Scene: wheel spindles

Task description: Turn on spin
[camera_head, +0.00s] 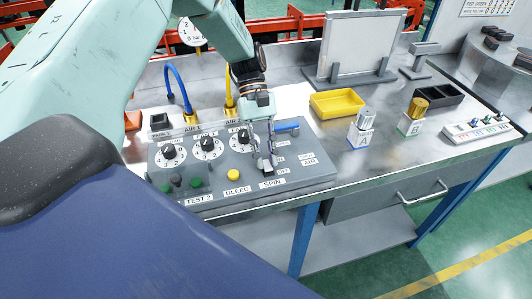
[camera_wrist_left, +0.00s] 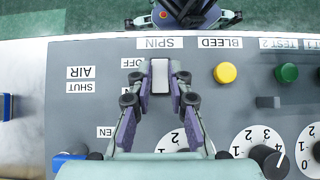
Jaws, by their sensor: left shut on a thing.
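The grey control panel (camera_head: 225,190) lies on the bench, with labelled knobs and buttons. The spin switch (camera_wrist_left: 160,75) is a small pale and dark block below the SPIN label in the left wrist view, beside the OFF label. My left gripper (camera_head: 267,163) points down at the panel's right part, next to the SPIN label. In the left wrist view its two fingers (camera_wrist_left: 160,90) stand on either side of the switch and are shut on it. The fingers hide part of the switch, so its exact setting is unclear. My right gripper is not in view.
A yellow button (camera_head: 233,175) sits left of the switch, and a blue valve handle (camera_head: 287,128) is close behind the gripper. Round dials (camera_head: 207,149) fill the panel's back left. A yellow tray (camera_head: 337,103) and blocks A (camera_head: 360,138) and B (camera_head: 410,126) stand to the right.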

